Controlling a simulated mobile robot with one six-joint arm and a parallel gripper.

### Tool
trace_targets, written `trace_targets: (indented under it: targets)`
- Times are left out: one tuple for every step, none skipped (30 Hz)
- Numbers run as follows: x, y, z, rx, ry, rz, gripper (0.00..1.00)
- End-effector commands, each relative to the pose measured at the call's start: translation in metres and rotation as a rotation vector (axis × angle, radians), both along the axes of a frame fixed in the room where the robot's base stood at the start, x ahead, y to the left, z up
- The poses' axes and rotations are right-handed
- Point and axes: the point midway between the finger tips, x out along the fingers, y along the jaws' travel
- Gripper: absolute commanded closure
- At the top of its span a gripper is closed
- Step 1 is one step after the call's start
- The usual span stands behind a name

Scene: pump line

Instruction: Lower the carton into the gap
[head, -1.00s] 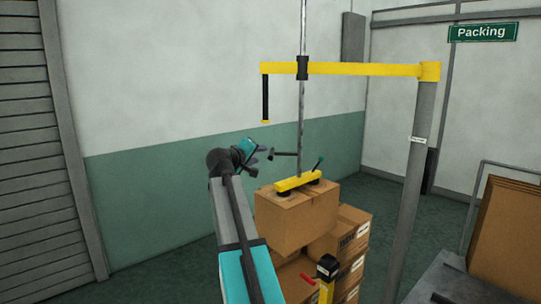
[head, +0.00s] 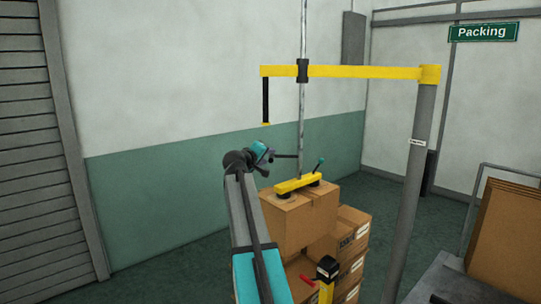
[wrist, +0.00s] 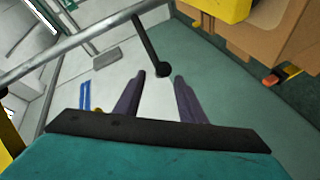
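The carton (head: 285,222) hangs under a yellow suction bar (head: 297,184) on a vertical pole (head: 302,120). It is over or against a stack of cartons (head: 352,238); I cannot tell whether its underside touches anything. The gap is not clearly visible. A dark side handle (head: 286,156) sticks out left from the pole. My gripper (head: 266,156) is beside its left end. In the wrist view the gripper (wrist: 160,77) is open, and the handle's black knob (wrist: 162,70) shows at the fingertips, not clearly between them.
A yellow overhead beam (head: 370,70) on a grey post (head: 410,190) carries the pole. A black-and-yellow post (head: 327,268) with a red lever (head: 307,280) stands in front of the stack. Brown sheets (head: 505,235) lean at right. Floor at left is free.

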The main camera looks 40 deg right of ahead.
Motion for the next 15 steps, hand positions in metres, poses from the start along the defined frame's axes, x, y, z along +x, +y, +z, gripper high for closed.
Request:
trace_targets:
  targets:
    - [0.004, -0.008, 0.0, 0.001, 0.001, -0.002, 0.64]
    - [0.006, -0.011, -0.001, 0.001, 0.001, 0.0, 0.64]
    - [0.008, -0.016, -0.002, 0.001, 0.001, 0.0, 0.64]
    - [0.009, -0.019, -0.003, 0.001, 0.001, 0.0, 0.64]
    - [0.01, -0.023, -0.004, 0.001, 0.001, 0.0, 0.64]
    - [0.012, -0.028, -0.005, 0.001, 0.001, -0.002, 0.64]
    - [0.013, -0.031, -0.006, 0.001, 0.001, -0.002, 0.64]
    - [0.014, -0.034, -0.006, 0.001, 0.001, -0.002, 0.64]
    - [0.016, -0.037, -0.007, 0.0, 0.0, -0.001, 0.64]
    - [0.017, -0.039, -0.008, 0.0, 0.0, -0.001, 0.64]
    - [0.018, -0.042, -0.008, 0.0, 0.0, 0.0, 0.64]
    - [0.019, -0.044, -0.009, 0.0, 0.0, 0.0, 0.64]
    - [0.019, -0.046, -0.01, 0.001, 0.0, 0.001, 0.64]
    - [0.02, -0.047, -0.011, 0.0, 0.001, 0.001, 0.64]
    - [0.02, -0.049, -0.011, 0.0, 0.001, 0.001, 0.64]
